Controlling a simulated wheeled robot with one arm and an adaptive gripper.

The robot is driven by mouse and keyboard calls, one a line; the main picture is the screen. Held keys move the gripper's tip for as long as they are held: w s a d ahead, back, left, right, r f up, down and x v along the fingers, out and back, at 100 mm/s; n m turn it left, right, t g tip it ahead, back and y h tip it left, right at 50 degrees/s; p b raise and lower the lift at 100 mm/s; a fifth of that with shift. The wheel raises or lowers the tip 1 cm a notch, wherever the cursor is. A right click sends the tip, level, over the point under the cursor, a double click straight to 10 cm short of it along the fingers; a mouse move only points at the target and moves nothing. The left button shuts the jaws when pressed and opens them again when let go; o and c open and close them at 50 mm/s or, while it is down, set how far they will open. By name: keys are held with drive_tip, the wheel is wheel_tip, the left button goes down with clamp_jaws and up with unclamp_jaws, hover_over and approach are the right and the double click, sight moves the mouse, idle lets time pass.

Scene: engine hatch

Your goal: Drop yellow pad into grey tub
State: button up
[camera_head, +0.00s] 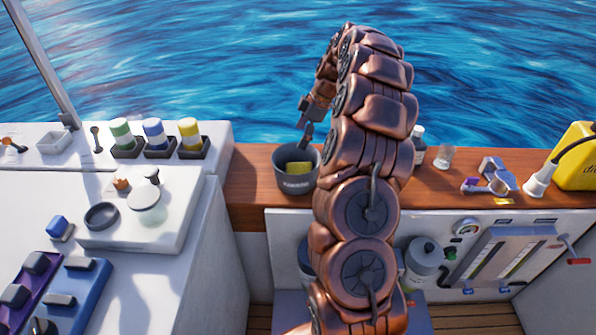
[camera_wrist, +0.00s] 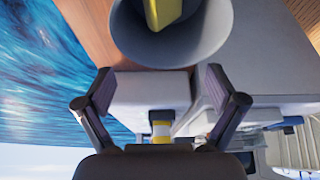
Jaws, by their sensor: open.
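The grey tub (camera_head: 283,182) stands on the wooden ledge, just left of my arm. The yellow pad (camera_head: 298,168) shows inside the tub, below its rim. In the wrist view the tub (camera_wrist: 205,42) is at the top, and the yellow pad (camera_wrist: 160,12) shows within its opening, cut by the frame edge. I cannot tell whether the pad rests on the tub's bottom. My gripper (camera_head: 306,138) is above the tub's far rim. In the wrist view its fingers (camera_wrist: 160,82) are spread wide with nothing between them.
Green, blue and yellow cylinders (camera_head: 189,133) stand in dark holders on the white counter at left. A bottle (camera_head: 419,143), a glass (camera_head: 444,157) and a large yellow object (camera_head: 577,160) are on the ledge at right. Water lies beyond the ledge.

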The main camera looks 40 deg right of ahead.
drive_tip(key=shift+r, duration=0.1)
drive_tip(key=v, duration=1.1)
drive_tip(key=shift+d+r, duration=0.2)
drive_tip(key=shift+r, duration=0.15)
drive_tip(key=shift+s+a, duration=0.1)
drive_tip(key=shift+s, duration=0.05)
drive_tip(key=s+a+r+m+g, duration=0.1)
drive_tip(key=s+a, duration=0.3)
drive_tip(key=a, duration=0.5)
drive_tip(key=s+a+r+m+g, duration=0.1)
drive_tip(key=s+a+m, duration=0.15)
drive_tip(key=a, duration=0.55)
drive_tip(key=s+a+r+g, duration=0.15)
drive_tip(key=s+a, duration=0.25)
drive_tip(key=a, duration=0.5)
drive_tip(key=s+a+f+m+h, duration=0.1)
drive_tip(key=s+a+f+m, duration=0.2)
drive_tip(key=s, duration=1)
drive_tip(key=s+a+f+m+h+p, duration=0.1)
drive_tip(key=s+a+f+m+h, duration=0.1)
drive_tip(key=s, duration=1.1)
wheel_tip(320, 180, down, 3)
drive_tip(key=a+m, duration=0.1)
drive_tip(key=m, duration=0.1)
drive_tip(key=shift+a+f+m+g+h, duration=0.2)
drive_tip(key=shift+m+g+h, duration=0.1)
drive_tip(key=shift+m+g, duration=0.05)
